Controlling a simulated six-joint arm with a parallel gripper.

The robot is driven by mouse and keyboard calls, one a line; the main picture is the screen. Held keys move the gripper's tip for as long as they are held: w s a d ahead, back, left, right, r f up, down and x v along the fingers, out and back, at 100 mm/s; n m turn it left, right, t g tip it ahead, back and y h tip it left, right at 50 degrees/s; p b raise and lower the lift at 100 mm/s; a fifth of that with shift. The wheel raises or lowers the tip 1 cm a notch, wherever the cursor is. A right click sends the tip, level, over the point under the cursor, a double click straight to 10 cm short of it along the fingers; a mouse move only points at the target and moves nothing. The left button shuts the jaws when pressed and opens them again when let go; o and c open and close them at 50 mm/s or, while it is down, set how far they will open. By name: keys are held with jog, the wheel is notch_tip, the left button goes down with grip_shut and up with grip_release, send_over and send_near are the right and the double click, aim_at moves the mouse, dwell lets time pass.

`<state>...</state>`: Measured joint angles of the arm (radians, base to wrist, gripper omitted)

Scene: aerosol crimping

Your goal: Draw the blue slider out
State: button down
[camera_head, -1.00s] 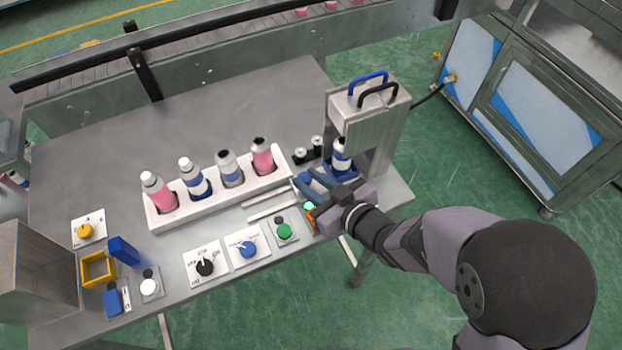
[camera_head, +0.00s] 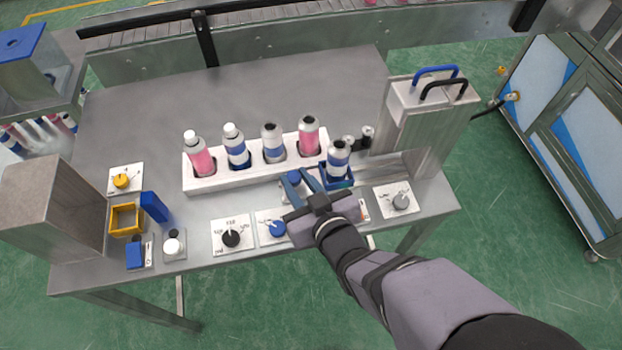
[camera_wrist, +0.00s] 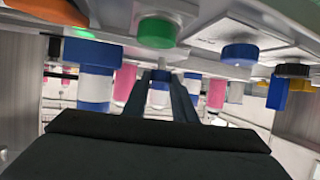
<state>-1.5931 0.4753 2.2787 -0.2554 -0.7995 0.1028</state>
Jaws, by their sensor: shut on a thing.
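The blue slider (camera_head: 345,182) is a blue holder with a blue-and-white can (camera_head: 338,160) standing upright in it. It stands to the left of the crimping press (camera_head: 425,115), clear of the press head. My gripper (camera_head: 302,180) is at its left, with its fingers closed around a small blue knob (camera_head: 294,177). In the wrist view the table is upside down. There the slider (camera_wrist: 92,50) and its can (camera_wrist: 95,90) show left of my gripper (camera_wrist: 160,75). The link between knob and slider is hidden.
A white rack (camera_head: 255,165) with several cans stands behind my gripper. Dials and buttons line the front edge, including a black knob (camera_head: 231,238) and a grey knob (camera_head: 401,199). My arm covers part of the panel between them.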

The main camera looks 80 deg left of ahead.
jog(key=shift+s+r, duration=0.1)
jog(key=shift+s, duration=0.1)
jog(key=c, duration=1.5)
grip_release()
jog(key=shift+s, duration=0.1)
jog(key=shift+o, duration=0.2)
jog(key=shift+d, duration=0.1)
jog(key=shift+b+v, duration=0.6)
jog(key=shift+v, duration=2.95)
